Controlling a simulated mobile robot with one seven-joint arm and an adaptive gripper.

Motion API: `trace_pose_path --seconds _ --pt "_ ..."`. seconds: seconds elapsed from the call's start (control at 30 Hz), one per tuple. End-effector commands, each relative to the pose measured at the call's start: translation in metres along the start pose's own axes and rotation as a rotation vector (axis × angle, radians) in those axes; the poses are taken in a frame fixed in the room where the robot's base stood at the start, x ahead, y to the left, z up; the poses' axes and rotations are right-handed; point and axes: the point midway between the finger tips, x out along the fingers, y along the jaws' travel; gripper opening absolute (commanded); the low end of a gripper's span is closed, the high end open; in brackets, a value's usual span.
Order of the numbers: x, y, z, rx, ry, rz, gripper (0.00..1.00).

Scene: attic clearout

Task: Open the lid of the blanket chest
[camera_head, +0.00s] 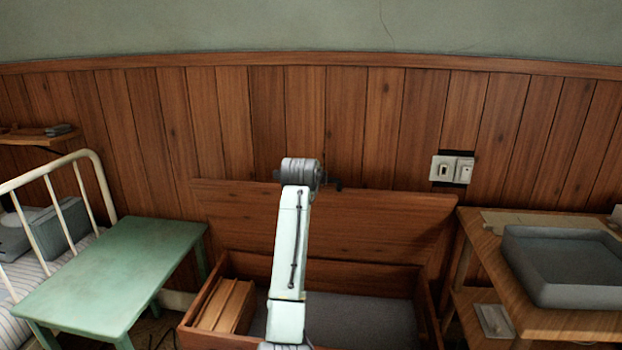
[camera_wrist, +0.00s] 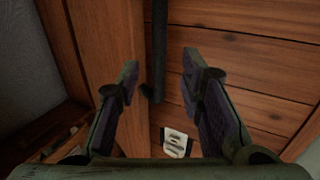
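The blanket chest (camera_head: 428,310) is a brown wooden box. Its lid (camera_head: 390,220) stands raised, leaning back near the panelled wall, and the grey inside of the chest shows. My arm crosses in front of the lid, with its wrist at the lid's top edge. My gripper (camera_wrist: 158,68) is largely hidden behind the wrist in the head view. In the wrist view its two fingers are apart, and the lid's wood (camera_wrist: 105,45) shows between and beyond them. A dark bar (camera_wrist: 159,40), perhaps a handle, also shows between the fingers; I cannot tell if they touch it.
Wooden slats or books (camera_head: 224,305) lie in the chest's left end. A green table (camera_head: 115,270) and a metal-framed bed (camera_head: 85,170) stand left. A wooden desk (camera_head: 580,322) with a grey tray (camera_head: 565,295) stands right. A wall switch (camera_head: 452,168) is behind.

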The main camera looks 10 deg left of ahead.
Motion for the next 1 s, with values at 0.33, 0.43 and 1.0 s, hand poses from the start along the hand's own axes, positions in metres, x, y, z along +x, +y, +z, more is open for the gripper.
trace_pose_path --seconds 0.33,0.43,1.0 --pt "-0.05 0.0 -0.001 0.0 0.001 0.0 0.35" --pt "-0.053 0.0 -0.001 0.001 0.001 0.0 0.35" --pt "-0.112 -0.042 0.078 -0.29 -0.088 -0.313 0.35"
